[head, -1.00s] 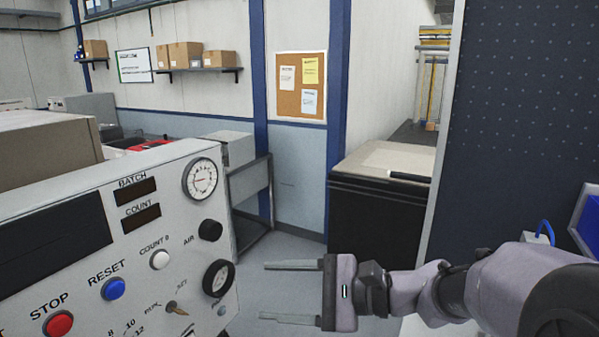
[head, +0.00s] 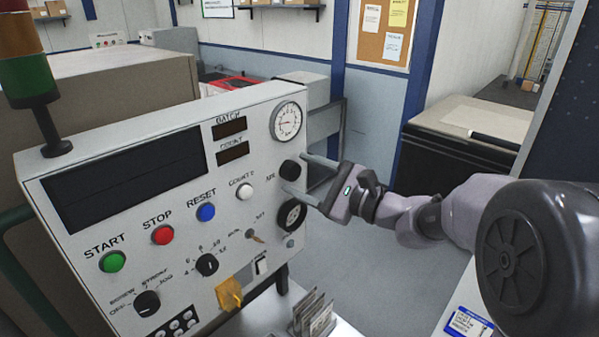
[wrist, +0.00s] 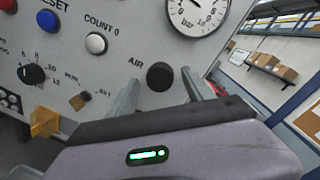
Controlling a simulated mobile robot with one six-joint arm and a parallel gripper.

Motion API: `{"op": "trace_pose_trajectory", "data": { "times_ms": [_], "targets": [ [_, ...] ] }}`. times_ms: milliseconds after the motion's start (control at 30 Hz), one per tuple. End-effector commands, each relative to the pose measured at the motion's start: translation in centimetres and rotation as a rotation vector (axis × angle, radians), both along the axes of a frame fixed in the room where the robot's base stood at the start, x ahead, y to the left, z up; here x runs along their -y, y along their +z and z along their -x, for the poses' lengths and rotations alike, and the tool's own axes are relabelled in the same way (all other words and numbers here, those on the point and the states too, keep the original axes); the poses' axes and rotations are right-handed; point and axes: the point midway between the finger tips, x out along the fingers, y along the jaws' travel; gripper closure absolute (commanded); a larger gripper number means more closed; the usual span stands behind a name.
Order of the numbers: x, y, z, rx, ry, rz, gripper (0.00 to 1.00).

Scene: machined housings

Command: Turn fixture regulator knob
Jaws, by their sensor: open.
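The control panel (head: 130,235) has a black round knob marked AIR (head: 289,170) below a white pressure gauge (head: 286,121). In the wrist view the AIR knob (wrist: 160,76) lies ahead of and between my two fingers, and the bar gauge (wrist: 196,12) is above it. My gripper (head: 302,174) is open and empty. Its fingertips are close to the knob, one on the upper side and one on the lower side in the head view. Whether a finger touches the knob or panel I cannot tell.
A larger black dial (head: 291,216) sits just below the AIR knob. A white COUNT 0 button (head: 244,191) is to the left. Several cards (head: 314,314) stand in a holder below the panel. A dark cabinet (head: 455,160) stands behind my arm.

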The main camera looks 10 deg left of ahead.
Motion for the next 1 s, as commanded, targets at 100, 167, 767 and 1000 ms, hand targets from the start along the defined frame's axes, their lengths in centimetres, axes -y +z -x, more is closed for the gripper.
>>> {"op": "trace_pose_trajectory", "data": {
  "times_ms": [100,167,767,1000],
  "targets": [
    [-0.76,0.0,-0.28,0.0,0.001,0.001,0.4],
    [-0.89,0.0,-0.36,0.0,0.001,0.001,0.4],
    [-0.89,-0.02,-0.37,0.0,0.001,0.001,1.0],
    [-0.88,-0.02,-0.38,-0.037,0.0,-0.02,1.0]
  ]
}}
